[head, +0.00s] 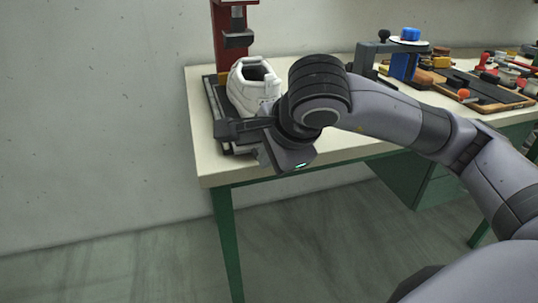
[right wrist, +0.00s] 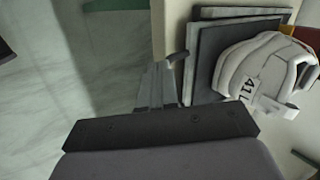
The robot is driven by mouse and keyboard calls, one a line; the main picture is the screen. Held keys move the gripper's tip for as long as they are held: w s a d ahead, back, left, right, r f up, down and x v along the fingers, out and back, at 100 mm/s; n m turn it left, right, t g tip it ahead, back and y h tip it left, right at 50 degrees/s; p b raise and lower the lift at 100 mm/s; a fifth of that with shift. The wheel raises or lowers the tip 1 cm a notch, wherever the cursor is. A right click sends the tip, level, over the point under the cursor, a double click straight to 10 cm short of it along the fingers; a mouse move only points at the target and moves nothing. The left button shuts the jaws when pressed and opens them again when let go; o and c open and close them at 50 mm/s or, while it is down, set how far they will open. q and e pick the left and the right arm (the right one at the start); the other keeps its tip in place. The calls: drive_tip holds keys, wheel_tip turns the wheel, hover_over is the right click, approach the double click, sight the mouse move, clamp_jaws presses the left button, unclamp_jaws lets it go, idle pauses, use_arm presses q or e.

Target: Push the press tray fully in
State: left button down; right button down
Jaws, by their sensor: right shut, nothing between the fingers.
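The press tray (right wrist: 205,75) is a dark flat plate with a lighter rim, under the red press (head: 229,48) at the table's left end. It also shows in the head view (head: 211,92). A white shoe (head: 250,88) rests on it; the right wrist view shows the shoe (right wrist: 262,68) marked "41 L". My right gripper (head: 226,131) is shut and empty at the tray's near edge. In the right wrist view its fingers (right wrist: 160,88) end beside that edge, near a small dark piece; I cannot tell whether they touch. My left gripper is not in view.
The cream table (head: 204,162) has its front edge just below my gripper, with green legs and floor beneath. A blue and grey fixture (head: 402,62) and a dark tool board (head: 483,93) with several tools stand farther right. A grey wall is at the left.

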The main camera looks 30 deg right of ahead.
sight(257, 145)
drive_tip(key=w+b, duration=0.1)
drive_tip(key=w, duration=0.1)
drive_tip(key=w+d+b, duration=0.1)
drive_tip(key=w, duration=0.1)
drive_tip(key=shift+w+f, duration=0.1)
drive_tip(key=shift+w, duration=0.15)
drive_tip(key=shift+w+d, duration=0.15)
drive_tip(key=shift+w, duration=0.2)
idle(0.3)
